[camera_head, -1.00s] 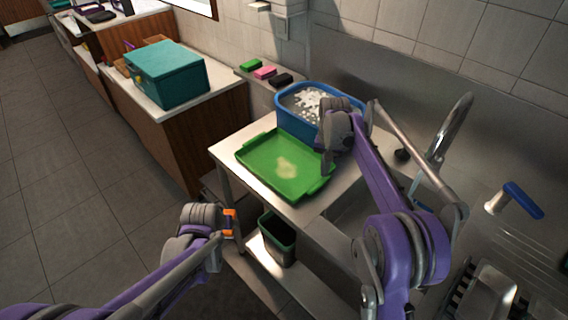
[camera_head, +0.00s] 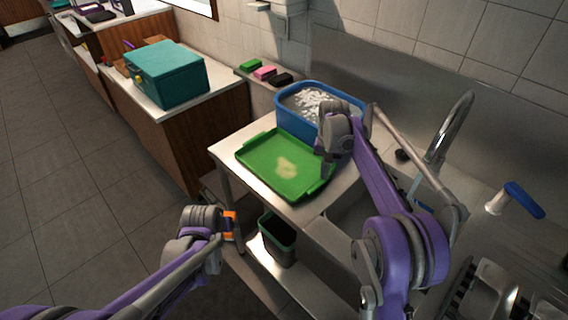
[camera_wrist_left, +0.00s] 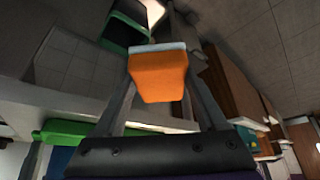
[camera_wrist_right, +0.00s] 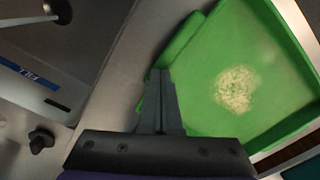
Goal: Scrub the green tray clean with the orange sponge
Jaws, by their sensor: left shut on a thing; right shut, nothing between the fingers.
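The green tray (camera_head: 262,161) lies on the steel counter with a pale yellowish smear on it; it fills much of the right wrist view (camera_wrist_right: 205,90). The orange sponge (camera_wrist_left: 158,75), with a pale layer on one face, is held between the fingers of my left gripper (camera_head: 229,225). That gripper is off the counter's front left side, in the air, apart from the tray. My right gripper (camera_head: 326,172) is shut and empty, above the tray's right end by its handle.
A blue tub (camera_head: 290,118) with white foam stands behind the tray. Green, pink (camera_head: 265,73) and black sponges lie on a ledge. A dark bin (camera_head: 277,240) stands below the counter. A sink and tap (camera_head: 456,125) are at right; a teal box (camera_head: 168,75) is at left.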

